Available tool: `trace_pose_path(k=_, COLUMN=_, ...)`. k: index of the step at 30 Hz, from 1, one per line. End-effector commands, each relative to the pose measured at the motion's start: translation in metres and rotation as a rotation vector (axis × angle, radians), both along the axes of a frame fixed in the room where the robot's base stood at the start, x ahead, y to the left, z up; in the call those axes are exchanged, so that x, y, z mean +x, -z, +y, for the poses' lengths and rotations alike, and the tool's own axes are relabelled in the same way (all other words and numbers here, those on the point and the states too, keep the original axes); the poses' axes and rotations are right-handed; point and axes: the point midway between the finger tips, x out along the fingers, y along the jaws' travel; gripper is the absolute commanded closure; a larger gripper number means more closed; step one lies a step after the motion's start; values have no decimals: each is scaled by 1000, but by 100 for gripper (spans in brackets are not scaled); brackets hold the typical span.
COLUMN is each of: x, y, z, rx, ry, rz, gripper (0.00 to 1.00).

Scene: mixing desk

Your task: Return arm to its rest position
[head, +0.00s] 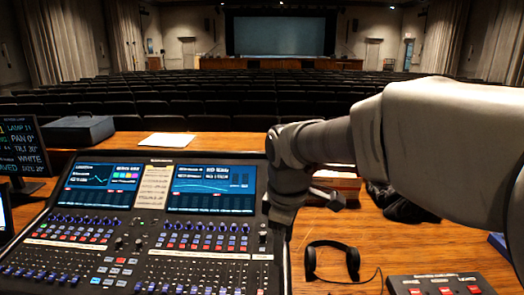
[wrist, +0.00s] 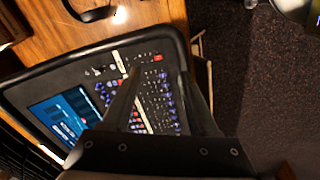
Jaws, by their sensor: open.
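My arm (head: 440,130) reaches in from the right edge of the head view and bends down at its wrist over the right side of the mixing desk (head: 140,215). My gripper (wrist: 162,80) shows in the wrist view as two dark fingers spread apart above the desk's faders and buttons. It is open, with nothing held between the fingers. The mixing desk also shows in the wrist view (wrist: 165,45), tilted in the picture. Its exact height under the fingertips cannot be told. In the head view the fingers themselves are hard to make out.
Headphones (head: 332,262) lie right of the desk, beside a red-buttoned box (head: 440,285). A reddish box (head: 335,182) and dark cloth lie behind, under my arm. A paper sheet (head: 167,140), a grey case (head: 75,130) and a monitor (head: 22,150) stand at back left.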

Motion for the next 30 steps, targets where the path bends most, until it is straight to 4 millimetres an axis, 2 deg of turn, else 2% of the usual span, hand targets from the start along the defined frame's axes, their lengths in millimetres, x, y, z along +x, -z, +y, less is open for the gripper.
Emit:
trace_pose_path(k=3, x=-29, y=-18, z=-26, rx=48, ry=203, rz=-56, gripper=40)
trace_pose_path(k=9, x=-79, y=-31, z=-59, rx=148, ry=540, rz=-139, gripper=40)
trace_pose_path(k=15, x=-126, y=-30, z=-83, rx=271, ry=858, rz=-211, gripper=40)
trace_pose_path(k=18, x=-144, y=-26, z=-91, rx=326, ry=982, rz=-236, gripper=40)
trace_pose_path(k=24, x=-161, y=-20, z=-98, rx=391, ry=1115, rz=-261, gripper=40)
trace_pose_path(k=30, x=-163, y=-19, z=-98, rx=399, ry=1134, rz=-263, gripper=40)
